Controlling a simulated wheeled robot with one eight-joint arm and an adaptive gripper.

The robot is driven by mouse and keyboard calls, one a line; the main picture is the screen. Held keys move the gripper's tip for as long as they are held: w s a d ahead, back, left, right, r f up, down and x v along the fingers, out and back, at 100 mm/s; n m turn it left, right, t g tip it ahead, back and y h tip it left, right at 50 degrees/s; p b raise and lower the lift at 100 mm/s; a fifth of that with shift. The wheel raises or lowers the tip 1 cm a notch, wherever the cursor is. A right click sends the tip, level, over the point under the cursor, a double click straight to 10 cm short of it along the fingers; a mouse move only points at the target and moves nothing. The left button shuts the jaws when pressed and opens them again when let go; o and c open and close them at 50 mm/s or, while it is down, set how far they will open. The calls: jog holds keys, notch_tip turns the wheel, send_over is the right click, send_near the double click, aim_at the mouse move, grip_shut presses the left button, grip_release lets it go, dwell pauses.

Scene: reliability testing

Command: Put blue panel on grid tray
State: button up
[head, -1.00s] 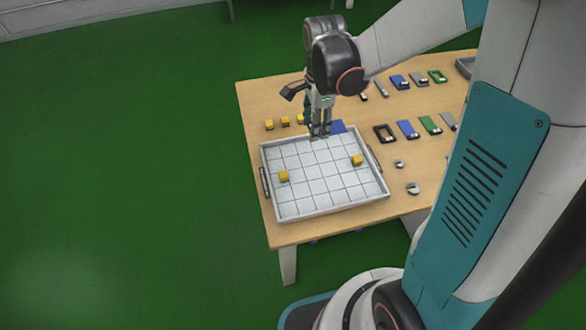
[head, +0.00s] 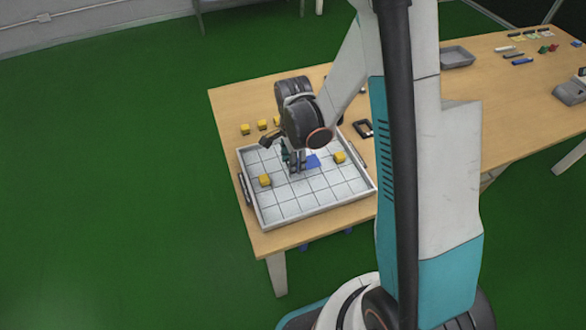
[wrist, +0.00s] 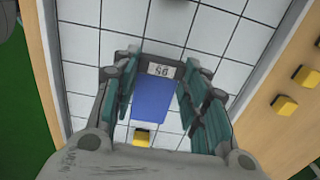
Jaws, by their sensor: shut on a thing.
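The blue panel (wrist: 153,104) is a flat piece with a pale label end marked with dark characters. In the wrist view it lies between the two teal-grey fingers of my gripper (wrist: 158,100), which is shut on it. In the head view the blue panel (head: 313,161) shows beside my gripper (head: 295,170), over the grid tray (head: 290,208). The tray is white, divided into squares, with a raised grey rim. I cannot tell whether the panel touches the tray floor.
Yellow cubes sit on the tray at its left (head: 265,180) and right (head: 340,157). Several more yellow cubes (head: 262,124) stand on the wooden table (head: 232,100) behind the tray. A black frame (head: 363,128) lies to the right. Front tray squares are bare.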

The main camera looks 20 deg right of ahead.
jog(key=shift+f+b, duration=0.45)
jog(key=shift+f, duration=1.25)
jog(key=shift+f, duration=0.15)
jog(key=o, duration=1)
jog(key=shift+c, duration=0.2)
